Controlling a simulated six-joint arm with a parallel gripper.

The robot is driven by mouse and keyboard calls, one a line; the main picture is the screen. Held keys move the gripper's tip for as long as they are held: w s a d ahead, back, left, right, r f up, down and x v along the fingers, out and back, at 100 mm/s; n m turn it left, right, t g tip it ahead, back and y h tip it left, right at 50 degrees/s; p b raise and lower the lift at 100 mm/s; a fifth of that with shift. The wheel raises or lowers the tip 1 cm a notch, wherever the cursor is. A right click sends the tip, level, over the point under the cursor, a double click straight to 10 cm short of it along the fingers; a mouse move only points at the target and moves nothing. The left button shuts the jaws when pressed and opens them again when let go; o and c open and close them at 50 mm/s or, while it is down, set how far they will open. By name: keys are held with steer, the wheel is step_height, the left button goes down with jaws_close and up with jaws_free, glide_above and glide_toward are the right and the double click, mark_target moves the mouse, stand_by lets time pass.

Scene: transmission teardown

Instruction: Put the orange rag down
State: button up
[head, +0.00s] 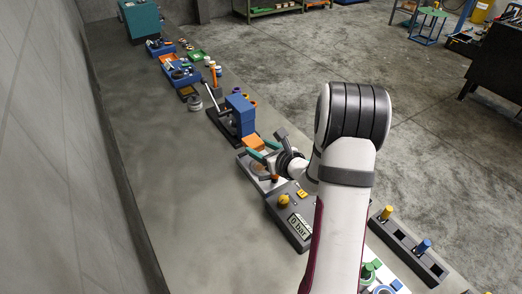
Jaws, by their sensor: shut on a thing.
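The orange rag (253,141) shows as a small orange patch at the tips of my gripper, near the middle of the head view. My gripper (258,149) has green fingers and is shut on the rag. It points left, over a light tray (246,162) on the bench. The arm hides part of the hand, and I cannot tell how high the rag is above the tray.
A blue press-like fixture (241,113) stands just behind the rag. A grey box with a "0 bar" display (298,226) and a yellow knob (284,199) is nearer. Blue bins (180,73) lie farther back. The bench (165,170) is clear on the left.

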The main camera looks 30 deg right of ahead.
steer(key=s+d+f, duration=0.1)
steer(key=s+d, duration=0.3)
steer(key=d, duration=0.7)
steer(key=s+d+f, duration=0.2)
steer(key=s+d, duration=0.1)
steer(key=d, duration=0.9)
steer(key=w+a+f, duration=0.1)
steer(key=w+f, duration=0.1)
steer(key=w, duration=0.1)
steer(key=w+a+f, duration=0.1)
steer(key=w+f, duration=0.1)
steer(key=w, duration=0.2)
steer(key=w+a+f, duration=0.1)
steer(key=w+f, duration=0.1)
steer(key=w, duration=0.1)
steer(key=shift+w+a+f, duration=0.15)
steer(key=shift+a+f, duration=0.05)
steer(key=shift+f, duration=0.1)
step_height(320, 180, down, 4)
steer(key=shift+w+f, duration=0.1)
steer(key=shift+w, duration=0.05)
steer(key=shift+f, duration=0.1)
steer(key=o, duration=1.3)
